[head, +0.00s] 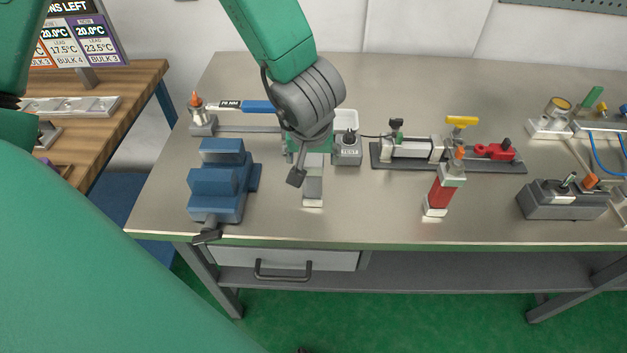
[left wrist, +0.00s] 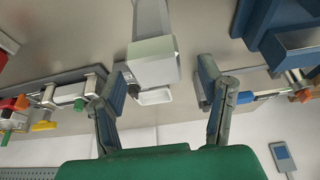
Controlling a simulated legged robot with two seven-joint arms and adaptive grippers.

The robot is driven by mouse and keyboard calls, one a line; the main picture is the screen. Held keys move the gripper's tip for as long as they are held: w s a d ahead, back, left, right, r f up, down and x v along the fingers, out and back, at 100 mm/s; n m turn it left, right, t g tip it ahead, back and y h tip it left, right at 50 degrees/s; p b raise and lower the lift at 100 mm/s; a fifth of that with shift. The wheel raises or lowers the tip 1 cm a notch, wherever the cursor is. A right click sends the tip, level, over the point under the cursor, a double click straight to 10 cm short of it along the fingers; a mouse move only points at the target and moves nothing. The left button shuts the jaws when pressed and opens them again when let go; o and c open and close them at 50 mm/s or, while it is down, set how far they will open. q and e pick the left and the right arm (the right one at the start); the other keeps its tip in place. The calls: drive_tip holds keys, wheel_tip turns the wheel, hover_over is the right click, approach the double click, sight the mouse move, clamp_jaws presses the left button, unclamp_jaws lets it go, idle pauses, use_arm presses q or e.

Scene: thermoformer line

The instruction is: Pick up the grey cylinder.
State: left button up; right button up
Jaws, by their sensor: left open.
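An upright grey part with a pale square base, which I take for the grey cylinder (head: 313,190), stands on the steel bench (head: 385,215) left of the middle. My left gripper (head: 303,165) is over its upper part and hides its top in the head view. In the left wrist view the grey cylinder (left wrist: 152,62) shows as a pale block with a grey body, between the two spread fingers of the left gripper (left wrist: 163,78). Gaps show on both sides, so the gripper is open and not holding it. My right gripper is not in view.
A blue vise (head: 218,185) stands left of the cylinder. A grey test box (head: 347,150) and a white tray (head: 345,119) are close behind. A red upright cylinder (head: 439,195) and a clamp fixture (head: 408,152) are to the right. The bench front before the cylinder is clear.

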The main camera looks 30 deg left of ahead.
use_arm(q)
drive_tip(key=f, duration=0.4)
drive_tip(key=shift+w+f+b, duration=0.4)
drive_tip(key=shift+a, duration=0.1)
drive_tip(key=shift+s+r, duration=0.1)
drive_tip(key=c, duration=0.5)
clamp_jaws()
drive_tip(key=shift+r, duration=0.1)
